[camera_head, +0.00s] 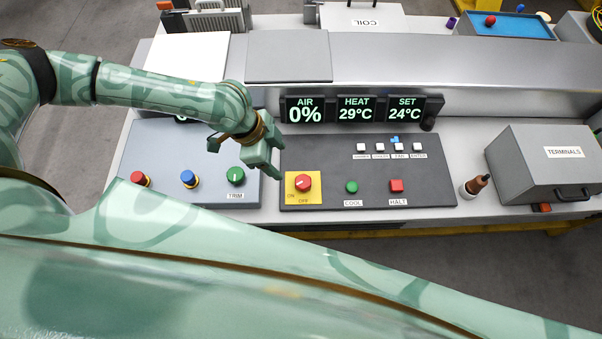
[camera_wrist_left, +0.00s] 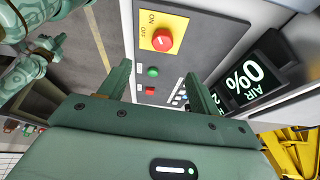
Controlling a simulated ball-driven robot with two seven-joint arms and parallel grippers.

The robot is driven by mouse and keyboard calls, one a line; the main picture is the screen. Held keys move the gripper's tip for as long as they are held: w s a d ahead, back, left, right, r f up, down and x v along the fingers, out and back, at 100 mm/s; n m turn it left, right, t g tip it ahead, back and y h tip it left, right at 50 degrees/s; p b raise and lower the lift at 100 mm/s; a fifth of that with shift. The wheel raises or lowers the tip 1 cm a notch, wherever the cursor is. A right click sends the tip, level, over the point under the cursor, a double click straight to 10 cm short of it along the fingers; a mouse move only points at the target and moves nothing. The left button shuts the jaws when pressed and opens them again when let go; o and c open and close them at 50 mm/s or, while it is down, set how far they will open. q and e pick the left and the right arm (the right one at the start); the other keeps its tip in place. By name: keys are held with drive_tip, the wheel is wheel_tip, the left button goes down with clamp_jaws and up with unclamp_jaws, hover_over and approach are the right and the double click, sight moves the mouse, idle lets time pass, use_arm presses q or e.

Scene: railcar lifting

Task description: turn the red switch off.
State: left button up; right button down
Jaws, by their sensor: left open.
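The red switch (camera_head: 303,182) is a round red knob on a yellow plate (camera_head: 290,198) marked ON and OFF, at the left end of the dark control panel (camera_head: 325,160). In the left wrist view the red switch (camera_wrist_left: 162,40) shows on its yellow plate, beyond the fingers and between them. My left gripper (camera_head: 275,166) is open and empty, just up and left of the switch and apart from it. Its two fingers also show in the left wrist view (camera_wrist_left: 160,92).
A green COOL button (camera_head: 351,187) and a red HALT button (camera_head: 397,186) sit right of the switch. A green TRIM knob (camera_head: 236,176), a blue knob (camera_head: 189,179) and a red knob (camera_head: 140,179) are on the left panel. Displays (camera_head: 356,109) read AIR 0%, HEAT 29°C, SET 24°C.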

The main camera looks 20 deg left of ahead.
use_arm(q)
drive_tip(key=b, duration=0.1)
approach(303, 181)
drive_tip(key=b+x, duration=0.1)
drive_tip(key=x, duration=0.6)
drive_tip(key=shift+f+b, duration=0.1)
drive_tip(key=shift+b, duration=0.3)
drive_tip(key=shift+w+d+f, duration=0.15)
drive_tip(key=shift+d+f, duration=0.05)
drive_tip(key=shift+f, duration=0.45)
drive_tip(key=c, duration=1)
use_arm(e)
drive_tip(key=f, duration=0.3)
drive_tip(key=shift+s+f, duration=0.1)
drive_tip(key=shift+s, duration=0.1)
